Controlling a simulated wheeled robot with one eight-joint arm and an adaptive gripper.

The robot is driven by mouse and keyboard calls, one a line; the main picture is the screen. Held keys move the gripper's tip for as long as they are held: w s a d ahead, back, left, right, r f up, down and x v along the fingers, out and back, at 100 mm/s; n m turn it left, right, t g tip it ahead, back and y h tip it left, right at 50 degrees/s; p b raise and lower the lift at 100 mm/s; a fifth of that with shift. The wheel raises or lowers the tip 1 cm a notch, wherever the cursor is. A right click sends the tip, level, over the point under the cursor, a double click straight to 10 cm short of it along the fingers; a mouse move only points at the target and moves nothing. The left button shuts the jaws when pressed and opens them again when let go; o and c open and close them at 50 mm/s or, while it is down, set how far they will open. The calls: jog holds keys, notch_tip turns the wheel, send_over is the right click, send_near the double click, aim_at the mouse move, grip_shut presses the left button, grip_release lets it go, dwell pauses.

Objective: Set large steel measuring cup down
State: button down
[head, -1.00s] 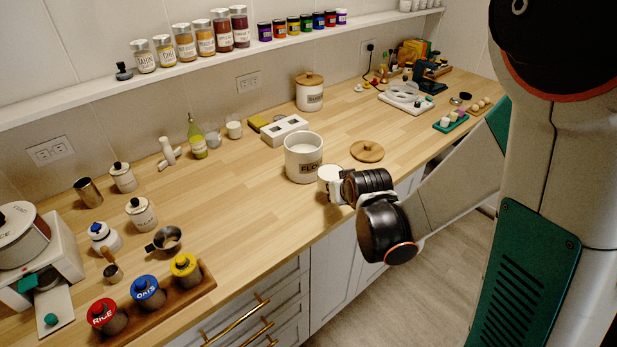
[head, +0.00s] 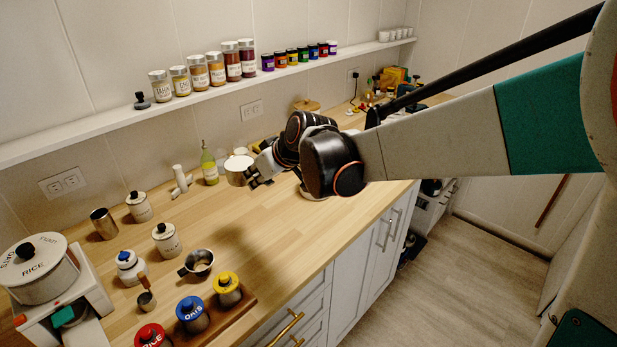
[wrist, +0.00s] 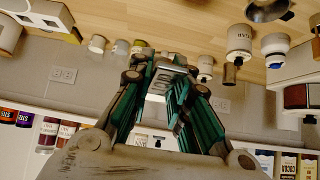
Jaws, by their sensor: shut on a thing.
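The large steel measuring cup (head: 237,172) looks like a pale, bright cylinder in the head view, at the tips of my gripper (head: 256,178). My gripper is shut on it and holds it above the counter, towards the back wall. In the wrist view my green-and-dark fingers (wrist: 165,95) close around a pale metallic piece between them. The fingers hide most of the cup there, and its handle cannot be made out.
The wooden counter (head: 235,223) has free room below and left of my gripper. A green bottle (head: 209,165) and a white pestle-like item (head: 180,181) stand near the wall. A dark-handled steel cup (head: 198,262), canisters (head: 167,240) and colored-lid jars (head: 192,314) stand at front left.

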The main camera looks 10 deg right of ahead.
notch_tip(320, 180, down, 19)
jog(key=b, duration=0.6)
jog(key=shift+d+r+b, duration=0.1)
jog(key=shift+r+b, duration=0.1)
jog(key=shift+b, duration=0.1)
jog(key=shift+r, duration=0.1)
jog(key=c, duration=1.9)
grip_release()
jog(key=shift+f, duration=0.2)
jog(key=o, duration=0.4)
jog(key=shift+r, duration=0.1)
